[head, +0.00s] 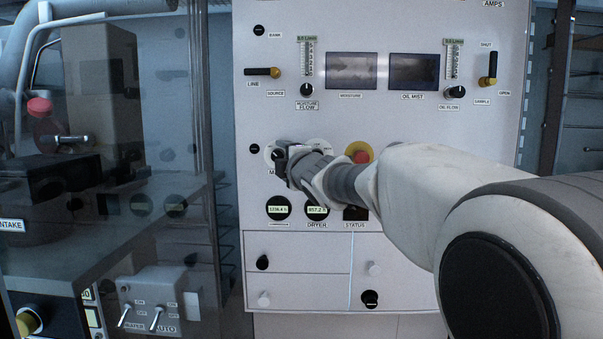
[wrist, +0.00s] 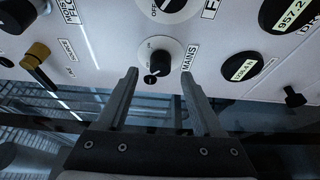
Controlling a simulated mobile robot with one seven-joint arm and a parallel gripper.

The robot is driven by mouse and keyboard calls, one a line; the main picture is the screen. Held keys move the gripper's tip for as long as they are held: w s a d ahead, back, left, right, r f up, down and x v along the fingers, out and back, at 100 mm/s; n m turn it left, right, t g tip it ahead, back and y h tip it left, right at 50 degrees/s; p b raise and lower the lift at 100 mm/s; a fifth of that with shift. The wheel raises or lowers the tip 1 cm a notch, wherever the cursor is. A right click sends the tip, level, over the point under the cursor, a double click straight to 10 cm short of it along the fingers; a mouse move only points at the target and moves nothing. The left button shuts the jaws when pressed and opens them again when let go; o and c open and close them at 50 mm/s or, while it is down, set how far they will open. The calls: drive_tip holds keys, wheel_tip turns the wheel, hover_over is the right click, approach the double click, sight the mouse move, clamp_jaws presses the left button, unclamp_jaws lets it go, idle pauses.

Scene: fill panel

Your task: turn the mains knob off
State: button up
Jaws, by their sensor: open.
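The mains knob (wrist: 160,62) is black on a round white dial, with a "MAINS" label (wrist: 189,57) beside it in the wrist view. The dial's small lettering is too blurred to read its setting. My gripper (wrist: 159,74) is open, with one fingertip on each side of the dial in the wrist view. Nothing is between the fingers except the view of the knob; I cannot tell how far the tips stand from the panel. In the head view my gripper (head: 279,156) is in front of the panel's left part and hides most of the mains knob.
Another dial (wrist: 168,6) lies close by, at the wrist view's top edge. A red button on yellow (head: 359,152) is right of my gripper in the head view. Round displays (head: 278,208) sit below. A yellow-tipped lever (head: 275,72) is above. Glass and machinery stand left.

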drive_tip(key=b+v, duration=0.1)
drive_tip(key=v, duration=1.3)
drive_tip(key=shift+s+b, duration=0.25)
drive_tip(key=shift+b, duration=0.05)
drive_tip(key=shift+d, duration=0.1)
drive_tip(key=s+d+f+m+g+h, duration=0.4)
drive_tip(key=s+d+f+m+h, duration=0.2)
drive_tip(key=s+d+f+m, duration=0.45)
drive_tip(key=s+d+f+m+g+p, duration=0.1)
drive_tip(key=s+d+f+m+g, duration=0.1)
drive_tip(key=s+f+m+g, duration=0.5)
drive_tip(key=s+f+m, duration=0.4)
drive_tip(key=s+f, duration=0.4)
drive_tip(key=s, duration=0.1)
drive_tip(key=shift+s+d+m, duration=0.2)
drive_tip(key=shift+s+m, duration=0.1)
drive_tip(key=shift+m, duration=0.05)
drive_tip(key=shift+f, duration=0.1)
